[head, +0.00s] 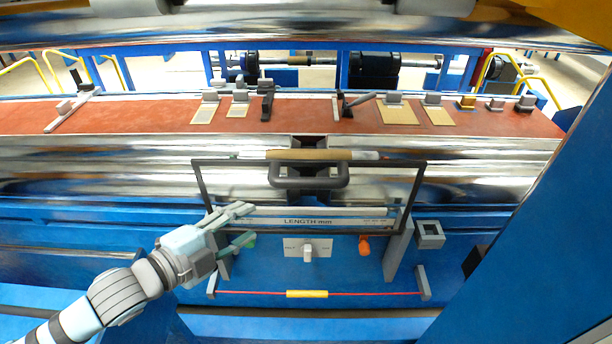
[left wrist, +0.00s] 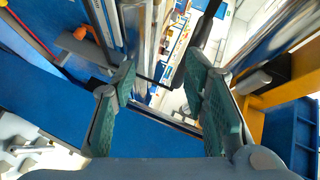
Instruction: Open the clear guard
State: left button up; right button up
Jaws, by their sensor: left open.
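The clear guard (head: 418,196) is a see-through panel in a thin black frame, in front of the shiny rollers in the head view. Its black handle (head: 308,181) sits at the top middle of the frame. My left gripper (head: 247,223) is open and empty at the guard's lower left, below and left of the handle. In the left wrist view, my open fingers (left wrist: 165,73) have a thick dark bar, which looks like the handle (left wrist: 199,40), ahead near the right finger. Contact between finger and guard cannot be told. My right gripper is not in view.
Behind the guard is a LENGTH mm scale (head: 308,221). Below are a switch plate (head: 295,249), an orange knob (head: 364,246) and a red line with a yellow sleeve (head: 307,294). A red-brown shelf (head: 300,116) with small parts runs behind. A blue post (head: 540,190) stands right.

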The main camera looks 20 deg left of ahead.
aim_at(300, 187)
pick_arm(q)
jog(key=w+d+m+h, duration=0.1)
jog(key=w+d, duration=0.2)
jog(key=w, duration=0.1)
jog(key=w+d+r+m+b, duration=0.1)
jog(key=w+d, duration=0.2)
jog(key=w, duration=0.1)
jog(key=w+d+r+m+h+b, duration=0.1)
jog(key=w+d, duration=0.2)
jog(key=w, duration=0.1)
jog(key=shift+w+d+r+m+h, duration=0.1)
jog(key=shift+w+d+m+h, duration=0.05)
jog(key=shift+d+m+h, duration=0.2)
jog(key=shift+c, duration=1)
grip_shut()
